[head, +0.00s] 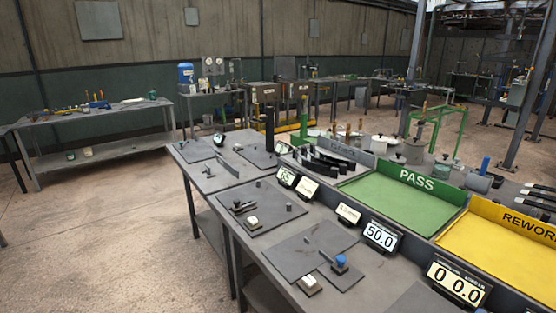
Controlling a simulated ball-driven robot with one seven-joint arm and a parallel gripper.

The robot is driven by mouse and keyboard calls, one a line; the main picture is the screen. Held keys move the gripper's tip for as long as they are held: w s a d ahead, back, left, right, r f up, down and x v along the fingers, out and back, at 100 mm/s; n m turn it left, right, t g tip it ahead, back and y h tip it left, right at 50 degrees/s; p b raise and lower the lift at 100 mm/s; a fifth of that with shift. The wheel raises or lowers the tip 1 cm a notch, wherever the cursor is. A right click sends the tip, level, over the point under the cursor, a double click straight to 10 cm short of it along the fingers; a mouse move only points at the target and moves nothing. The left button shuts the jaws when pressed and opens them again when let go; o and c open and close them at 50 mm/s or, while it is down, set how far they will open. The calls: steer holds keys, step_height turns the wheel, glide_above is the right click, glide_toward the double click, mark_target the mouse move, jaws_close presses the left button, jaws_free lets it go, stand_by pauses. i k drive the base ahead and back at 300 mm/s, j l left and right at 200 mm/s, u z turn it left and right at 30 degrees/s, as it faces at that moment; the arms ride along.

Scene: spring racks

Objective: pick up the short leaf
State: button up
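Several dark curved strips that look like spring leaves (322,164) stand side by side in the middle of the bench, left of the green tray. More dark strips with pale ends (540,203) lie at the right edge, partly cut off by the frame. I cannot tell from their size here which one is the short leaf. My gripper is not in view.
The grey bench (205,180) carries a green PASS tray (418,182), a yellow REWORK tray (512,222), a display reading 50.0 (380,236), other small displays and dark mats. Another bench (95,115) stands at the back left. The floor (110,225) at left is clear.

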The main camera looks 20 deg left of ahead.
mark_target(332, 172)
steer(key=i+j+u, duration=0.15)
steer(key=i+j, duration=0.15)
steer(key=i+j+u, duration=0.2)
steer(key=i, duration=0.25)
steer(key=i+j+u, duration=0.15)
steer(key=i, duration=0.25)
steer(key=k+j, duration=0.15)
steer(key=k, duration=0.3)
